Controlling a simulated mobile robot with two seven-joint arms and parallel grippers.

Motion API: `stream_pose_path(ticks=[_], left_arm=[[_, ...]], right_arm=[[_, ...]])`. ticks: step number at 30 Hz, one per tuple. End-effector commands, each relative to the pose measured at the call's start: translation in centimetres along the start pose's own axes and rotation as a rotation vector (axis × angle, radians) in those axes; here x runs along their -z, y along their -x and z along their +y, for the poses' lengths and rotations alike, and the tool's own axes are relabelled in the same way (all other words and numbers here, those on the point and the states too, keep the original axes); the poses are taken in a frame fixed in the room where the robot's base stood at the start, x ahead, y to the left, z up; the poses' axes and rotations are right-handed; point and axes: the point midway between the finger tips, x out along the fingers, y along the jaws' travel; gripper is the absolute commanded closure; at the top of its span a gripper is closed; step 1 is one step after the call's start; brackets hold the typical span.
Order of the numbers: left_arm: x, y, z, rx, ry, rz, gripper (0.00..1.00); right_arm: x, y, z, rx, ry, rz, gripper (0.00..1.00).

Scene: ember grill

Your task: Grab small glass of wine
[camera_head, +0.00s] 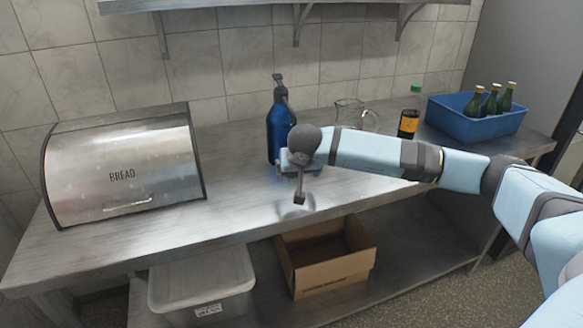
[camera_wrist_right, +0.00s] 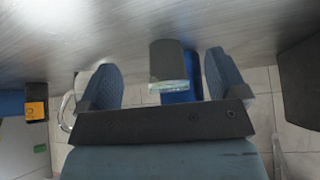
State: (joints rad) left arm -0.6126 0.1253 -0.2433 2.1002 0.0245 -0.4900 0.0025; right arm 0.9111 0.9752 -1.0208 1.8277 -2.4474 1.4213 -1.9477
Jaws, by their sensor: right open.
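A small glass (camera_wrist_right: 168,68) with a dark grey body and a pale greenish, see-through rim shows in the right wrist view. It stands between the two fingers of my right gripper (camera_wrist_right: 162,82), with a visible gap on either side. The gripper is open. I cannot make out the wine clearly. My left gripper is not in view.
A blue bottle (camera_head: 280,130) stands just behind my gripper. A metal bread box (camera_head: 125,165) is at left. A glass jug (camera_head: 352,113), a dark bottle with an orange label (camera_head: 408,124) and a blue crate (camera_head: 470,128) of green bottles are behind my right arm.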

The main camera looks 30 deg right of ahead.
Motion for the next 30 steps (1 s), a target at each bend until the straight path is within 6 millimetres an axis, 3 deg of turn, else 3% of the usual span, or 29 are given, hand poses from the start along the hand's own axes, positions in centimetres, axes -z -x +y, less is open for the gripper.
stream_pose_path(ticks=[3,11,19,22,29,30], left_arm=[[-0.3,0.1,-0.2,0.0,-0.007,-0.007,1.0],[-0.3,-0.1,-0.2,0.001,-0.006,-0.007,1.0],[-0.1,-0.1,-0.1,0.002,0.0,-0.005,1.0],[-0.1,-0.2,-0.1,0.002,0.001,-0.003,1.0],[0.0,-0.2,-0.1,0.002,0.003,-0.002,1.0],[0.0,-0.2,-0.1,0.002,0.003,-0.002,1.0]], right_arm=[[1.6,-1.0,-0.1,0.003,-0.003,-0.001,0.09],[3.3,-2.1,-0.1,0.003,-0.002,-0.002,0.09],[6.8,-4.4,-0.1,0.004,-0.004,-0.002,0.09],[6.5,-5.4,-0.1,0.003,-0.002,-0.004,0.09],[6.6,-5.5,-0.1,0.003,-0.002,-0.002,0.09],[6.6,-5.5,-0.1,0.003,-0.002,-0.002,0.14]])
